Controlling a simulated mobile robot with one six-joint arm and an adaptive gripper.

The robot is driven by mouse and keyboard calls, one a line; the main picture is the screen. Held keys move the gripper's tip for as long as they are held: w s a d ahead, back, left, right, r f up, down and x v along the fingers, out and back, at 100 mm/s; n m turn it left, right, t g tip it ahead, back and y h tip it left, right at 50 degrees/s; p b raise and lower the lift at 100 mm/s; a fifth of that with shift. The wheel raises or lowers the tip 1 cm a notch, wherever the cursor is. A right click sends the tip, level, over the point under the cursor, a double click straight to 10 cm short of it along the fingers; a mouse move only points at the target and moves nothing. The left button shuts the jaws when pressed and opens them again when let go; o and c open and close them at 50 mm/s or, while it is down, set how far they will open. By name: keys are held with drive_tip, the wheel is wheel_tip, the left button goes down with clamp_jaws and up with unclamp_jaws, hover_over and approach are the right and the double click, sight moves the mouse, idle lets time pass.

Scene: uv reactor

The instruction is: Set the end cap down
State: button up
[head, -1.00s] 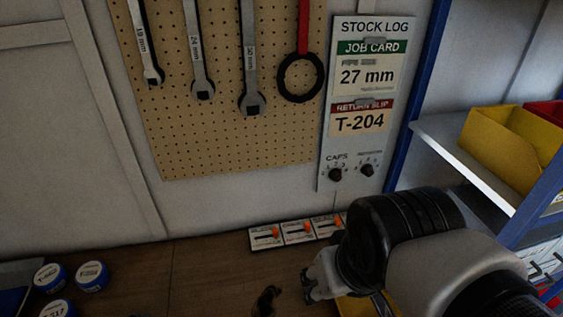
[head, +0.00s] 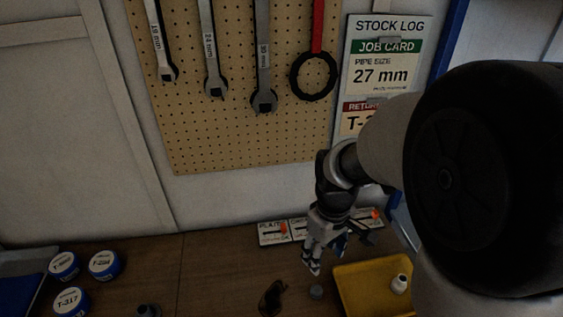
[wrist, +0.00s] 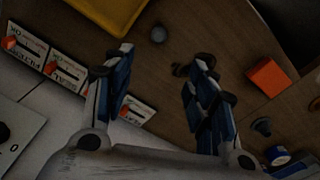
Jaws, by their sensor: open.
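My gripper (head: 337,250) is open, with its fingers pointing down above the bench. In the wrist view its two blue-padded fingers (wrist: 165,60) stand apart with nothing between them. A small grey round piece (head: 316,291), perhaps the end cap, rests on the wooden bench left of the yellow tray. It also shows in the wrist view (wrist: 158,34), just beyond the fingertips and apart from them. A dark curved piece (head: 272,297) lies left of it; in the wrist view, the right finger partly covers it.
The yellow tray (head: 345,294) holds a small white fitting (head: 400,283). Several slider cards (head: 273,233) stand along the wall. Blue-banded tins (head: 104,264) sit at left. An orange block (wrist: 268,77) and a grey fitting (wrist: 262,126) show in the wrist view.

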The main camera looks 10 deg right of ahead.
drive_tip(key=f, duration=0.2)
drive_tip(key=b, duration=0.4)
hover_over(317, 288)
wheel_tip(317, 288, down, 11)
drive_tip(key=shift+s+r, duration=0.1)
drive_tip(key=shift+s, duration=0.05)
drive_tip(key=shift+w+f+b, duration=0.2)
drive_tip(key=shift+f+b, duration=0.75)
drive_tip(key=shift+f, duration=2.05)
drive_tip(key=shift+r, duration=0.1)
drive_tip(key=shift+c, duration=0.2)
drive_tip(key=c, duration=0.9)
drive_tip(key=shift+c, duration=0.2)
